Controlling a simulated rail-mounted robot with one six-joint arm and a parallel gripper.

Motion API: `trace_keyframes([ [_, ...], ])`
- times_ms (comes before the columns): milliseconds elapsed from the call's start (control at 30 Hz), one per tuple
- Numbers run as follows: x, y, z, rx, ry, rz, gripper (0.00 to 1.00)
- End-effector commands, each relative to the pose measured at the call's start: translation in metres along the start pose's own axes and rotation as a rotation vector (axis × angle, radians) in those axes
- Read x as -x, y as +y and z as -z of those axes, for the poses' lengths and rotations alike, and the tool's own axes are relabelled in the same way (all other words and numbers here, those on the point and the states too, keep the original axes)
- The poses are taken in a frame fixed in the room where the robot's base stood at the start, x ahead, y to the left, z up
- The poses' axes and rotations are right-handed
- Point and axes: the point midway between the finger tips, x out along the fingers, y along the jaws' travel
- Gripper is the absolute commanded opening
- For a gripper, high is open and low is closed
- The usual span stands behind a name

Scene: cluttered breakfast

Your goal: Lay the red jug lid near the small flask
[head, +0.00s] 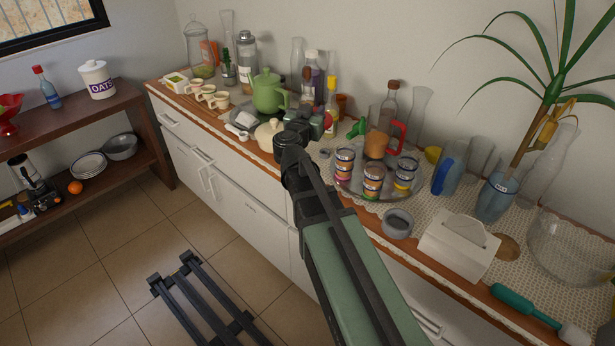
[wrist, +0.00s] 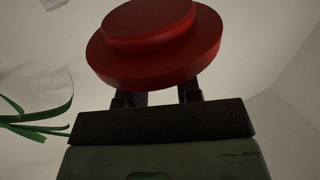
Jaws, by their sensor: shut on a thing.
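The red jug lid (wrist: 155,62) is a round, stepped red disc held between the fingers of my gripper (wrist: 158,97) in the wrist view. In the head view my gripper (head: 318,119) is over the counter, just right of the green teapot, and a bit of the red lid (head: 328,122) shows at its end. A clear jug with a red handle (head: 396,136) stands to the right. A small glass flask with a dark top (head: 228,74) stands at the back left; I cannot tell for sure that it is the task's flask.
The green teapot (head: 267,92), a cream pot (head: 268,135) and several bottles crowd round my gripper. A round tray (head: 346,184) holds several cans. A grey bowl (head: 397,223) and tissue box (head: 459,245) stand nearer the front edge. Little lace cloth is bare.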

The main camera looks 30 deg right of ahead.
Motion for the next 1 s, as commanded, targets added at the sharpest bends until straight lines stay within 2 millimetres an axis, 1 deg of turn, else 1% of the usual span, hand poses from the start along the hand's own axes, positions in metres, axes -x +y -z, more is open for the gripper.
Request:
trace_keyframes([
  [33, 0.0, 0.0, -0.021, 0.0, 0.0, 0.001, 0.08],
  [67, 0.0, 0.0, -0.03, 0.0, 0.0, 0.001, 0.08],
  [167, 0.0, 0.0, -0.066, 0.0, 0.0, 0.001, 0.08],
  [200, 0.0, 0.0, -0.08, 0.0, 0.0, 0.002, 0.08],
  [267, 0.0, 0.0, -0.101, 0.0, 0.0, 0.002, 0.08],
  [300, 0.0, 0.0, -0.114, 0.0, 0.0, 0.002, 0.08],
  [400, 0.0, -0.001, -0.144, 0.0, 0.0, 0.002, 0.08],
  [500, 0.0, -0.001, -0.155, 0.0, 0.0, 0.003, 0.08],
  [633, 0.0, -0.001, -0.152, 0.0, 0.0, 0.003, 0.08],
  [667, 0.0, -0.001, -0.154, 0.0, 0.0, 0.003, 0.08],
  [733, 0.0, -0.001, -0.166, 0.0, 0.0, 0.003, 0.08],
  [833, 0.0, -0.001, -0.19, 0.0, 0.0, 0.003, 0.08],
  [900, 0.0, -0.001, -0.198, 0.0, 0.0, 0.003, 0.08],
  [1000, 0.0, -0.001, -0.194, 0.0, 0.0, 0.003, 0.08],
])
